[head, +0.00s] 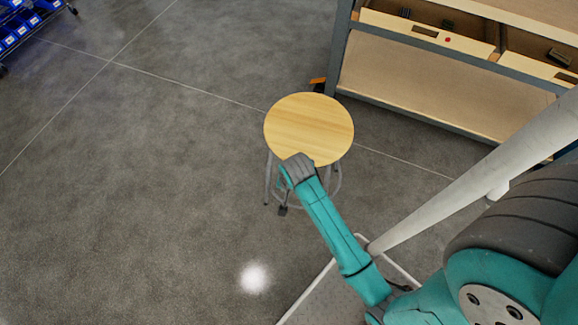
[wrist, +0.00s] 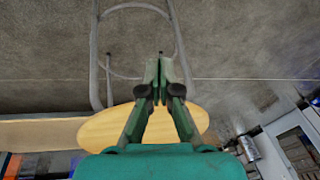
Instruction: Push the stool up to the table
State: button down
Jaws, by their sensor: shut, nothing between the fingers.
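The stool has a round light-wood seat (head: 308,125) and grey metal legs with a ring. It stands upright on the floor in the head view, a short gap from the workbench table (head: 345,50). My gripper (head: 283,209) points down at the stool's near side, below seat height, with its fingers shut and empty. In the wrist view the picture is upside down: the fingertips (wrist: 162,66) are before the grey legs, and the seat (wrist: 100,130) is partly hidden behind my gripper. I cannot tell whether the gripper touches the stool.
The table has open drawers (head: 425,32) holding small dark items and a lower shelf (head: 420,100). A small orange and dark thing (head: 318,84) lies by its left leg. A rack of blue bins (head: 20,28) stands far left. The floor left of the stool is clear.

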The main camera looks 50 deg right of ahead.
jog(key=w+d+r+m+g, duration=0.3)
jog(key=w+d+r, duration=0.1)
jog(key=w+r, duration=0.1)
jog(key=d+f, duration=0.4)
jog(key=f, duration=0.6)
jog(key=shift+w+y, duration=0.4)
jog(key=shift+w, duration=0.05)
jog(key=shift+d, duration=0.1)
